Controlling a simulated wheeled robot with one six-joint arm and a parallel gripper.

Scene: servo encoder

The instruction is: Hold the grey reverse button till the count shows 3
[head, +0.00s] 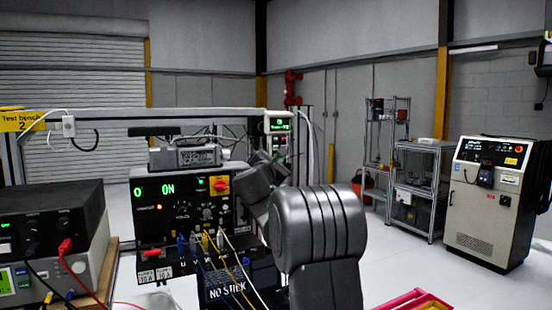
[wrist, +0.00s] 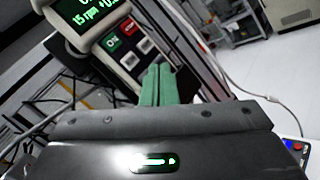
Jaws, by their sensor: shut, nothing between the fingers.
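The control box with a lit green display (wrist: 85,14) is at the upper left of the wrist view. The display reads "15 rpm" and a partly cut-off value, so the count cannot be read. Below it are a green button (wrist: 112,43), a red button (wrist: 129,27) and two pale grey buttons, one at lower left (wrist: 130,61) and one at right (wrist: 146,46). Which one is reverse cannot be told. My gripper (wrist: 158,70) has its green fingers shut together, empty, tips close to the right grey button. Contact cannot be told. The display also shows in the head view (head: 279,125).
A black powered panel (head: 185,205) with plugged cables stands at the centre of the head view, with bench instruments (head: 45,220) at left. A metal shelf (head: 418,185) and a beige cabinet (head: 490,205) stand at right. Floor between is clear.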

